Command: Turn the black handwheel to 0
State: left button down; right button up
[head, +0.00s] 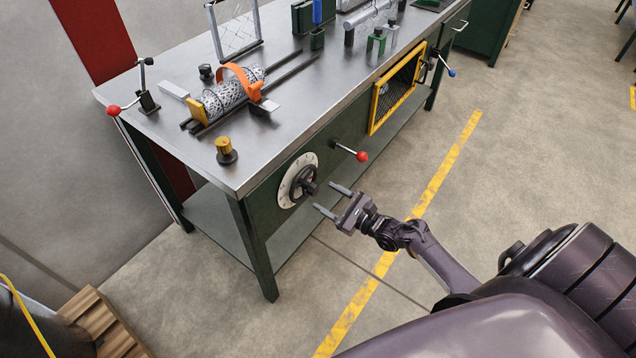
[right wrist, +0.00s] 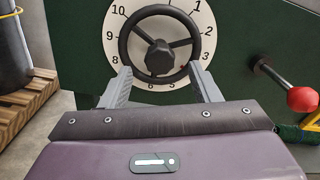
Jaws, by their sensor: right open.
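The black handwheel (right wrist: 159,57) has a round rim, spokes and a central hub. It sits in front of a white numbered dial (right wrist: 109,33) on the bench's green front. In the head view the handwheel (head: 308,187) shows at the bench's near end, with the dial (head: 287,187) behind it. My right gripper (head: 323,195) is open and empty, just in front of the wheel. In the right wrist view its fingers (right wrist: 158,69) are on either side of the wheel's lower part; I cannot tell whether they touch it. I cannot make out a 0 on the dial. My left gripper is out of view.
A red-knobbed lever (head: 360,156) sticks out right of the dial, close to my right gripper. A yellow-framed opening (head: 374,112) is farther along the bench (head: 180,70). A wooden pallet (head: 110,330) lies at lower left. The floor before the bench is clear.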

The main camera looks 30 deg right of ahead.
aim_at(316, 191)
jog(key=m+p, duration=0.1)
jog(key=m, duration=0.4)
jog(key=shift+w+r+m+p, duration=0.1)
jog(key=shift+r+m+p, duration=0.1)
jog(key=shift+m+p, duration=0.2)
jog(key=m, duration=0.3)
jog(key=shift+f+m, duration=0.15)
jog(key=shift+m, duration=0.25)
jog(key=x, duration=0.2)
jog(key=shift+w+a+f+b, duration=0.1)
jog(key=shift+w+a+b, duration=0.1)
jog(key=shift+w+b, duration=0.1)
jog(key=shift+w+a, duration=0.2)
jog(key=shift+w, duration=0.35)
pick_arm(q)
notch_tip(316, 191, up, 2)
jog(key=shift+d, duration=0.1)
pick_arm(e)
jog(key=shift+c, duration=0.3)
